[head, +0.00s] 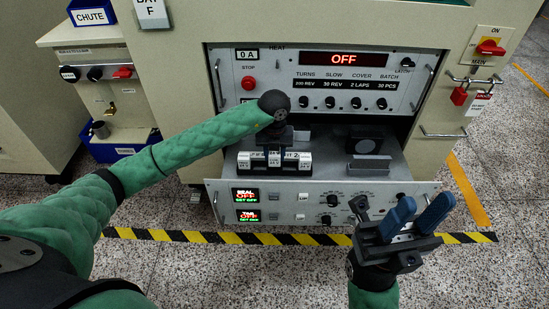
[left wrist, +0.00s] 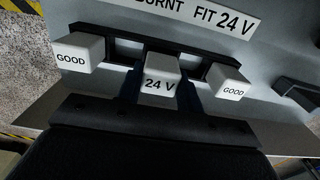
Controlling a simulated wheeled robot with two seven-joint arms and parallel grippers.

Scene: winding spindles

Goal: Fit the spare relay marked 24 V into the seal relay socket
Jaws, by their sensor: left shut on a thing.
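The drawer (head: 330,192) is pulled out below the main panel. In it a dark socket strip (left wrist: 128,46) holds white relays marked GOOD at left (left wrist: 80,53) and right (left wrist: 229,82). The white relay marked 24 V (left wrist: 158,82) is in line between them and also shows in the head view (head: 275,161). My left gripper (head: 275,148) points down over the strip and is shut on the 24 V relay. Whether its base is fully seated is hidden. My right gripper (head: 418,214), with blue fingers apart, is open and empty in front of the drawer's right side.
A label reading BURNT, FIT 24 V (left wrist: 225,20) lies behind the strip. Dark blocks (head: 368,166) stand in the drawer's right half. The drawer front has red SEAL OFF (head: 246,195) and second OFF displays (head: 248,216). A red padlock (head: 459,96) hangs at right; the main display (head: 343,59) reads OFF.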

